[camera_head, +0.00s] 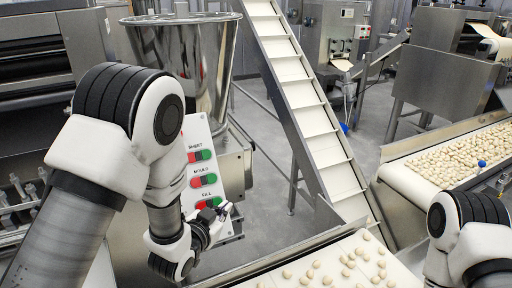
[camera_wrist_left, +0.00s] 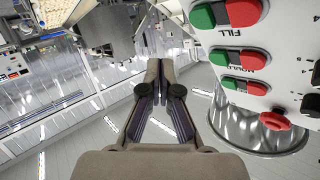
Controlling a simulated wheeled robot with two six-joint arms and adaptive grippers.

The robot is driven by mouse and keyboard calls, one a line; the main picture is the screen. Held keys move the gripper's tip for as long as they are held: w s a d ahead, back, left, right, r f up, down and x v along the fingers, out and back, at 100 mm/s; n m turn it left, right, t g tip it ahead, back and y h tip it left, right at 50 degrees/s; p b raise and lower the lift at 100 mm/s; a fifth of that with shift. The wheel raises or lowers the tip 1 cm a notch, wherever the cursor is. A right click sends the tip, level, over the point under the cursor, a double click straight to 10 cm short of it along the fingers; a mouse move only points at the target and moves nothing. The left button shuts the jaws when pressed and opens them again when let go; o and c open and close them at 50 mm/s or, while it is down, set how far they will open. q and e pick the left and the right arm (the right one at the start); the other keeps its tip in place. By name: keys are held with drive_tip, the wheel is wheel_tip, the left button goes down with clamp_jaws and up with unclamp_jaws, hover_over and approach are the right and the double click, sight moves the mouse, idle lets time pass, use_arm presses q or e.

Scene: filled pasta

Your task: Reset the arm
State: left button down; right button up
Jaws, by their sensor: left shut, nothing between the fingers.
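My left arm comes in from the left in the head view and bends down at its elbow. Its gripper (camera_head: 212,218) is in front of the lower part of the white control panel (camera_head: 196,160), near the lowest button pair. The left wrist view shows the gripper (camera_wrist_left: 157,72) shut and empty, with its fingertips together. There the panel (camera_wrist_left: 285,95) is on the right, apart from the fingers, with red and green buttons and a red knob (camera_wrist_left: 274,121). My right arm shows only in part at the lower right of the head view; its gripper is out of frame.
A steel hopper (camera_head: 185,65) stands behind the panel. A slatted inclined conveyor (camera_head: 305,105) runs down the middle. A belt with pasta pieces (camera_head: 345,262) lies at the bottom, and another full belt (camera_head: 465,155) is on the right. Grey floor shows between the machines.

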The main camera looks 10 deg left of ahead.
use_arm(q)
drive_tip(key=s+a+f+n+g+y, duration=0.1)
drive_tip(key=s+a+f+g, duration=0.15)
drive_tip(key=s+f, duration=0.55)
drive_tip(key=s+a+f+n+g+y, duration=0.1)
drive_tip(key=s+a+f+g, duration=0.2)
drive_tip(key=f, duration=0.9)
drive_tip(key=s+f+g, duration=0.1)
drive_tip(key=s+f, duration=0.1)
drive_tip(key=s, duration=0.2)
drive_tip(key=s+a+f+n+g, duration=0.1)
drive_tip(key=s+f+g, duration=0.1)
drive_tip(key=s+f, duration=0.1)
drive_tip(key=s+f+n+g, duration=0.1)
drive_tip(key=s+f+g, duration=0.1)
drive_tip(key=s, duration=0.4)
drive_tip(key=shift+a+f+y, duration=0.25)
drive_tip(key=shift+a+y, duration=0.05)
drive_tip(key=shift+y, duration=0.1)
drive_tip(key=s+g, duration=0.1)
drive_tip(key=s, duration=0.2)
drive_tip(key=s+n+g, duration=0.1)
drive_tip(key=s+g, duration=0.1)
drive_tip(key=s, duration=0.1)
drive_tip(key=s+f+g, duration=0.1)
drive_tip(key=s, duration=0.2)
drive_tip(key=shift+s+a+n, duration=0.25)
drive_tip(key=shift+a+n, duration=0.05)
drive_tip(key=shift+a, duration=0.1)
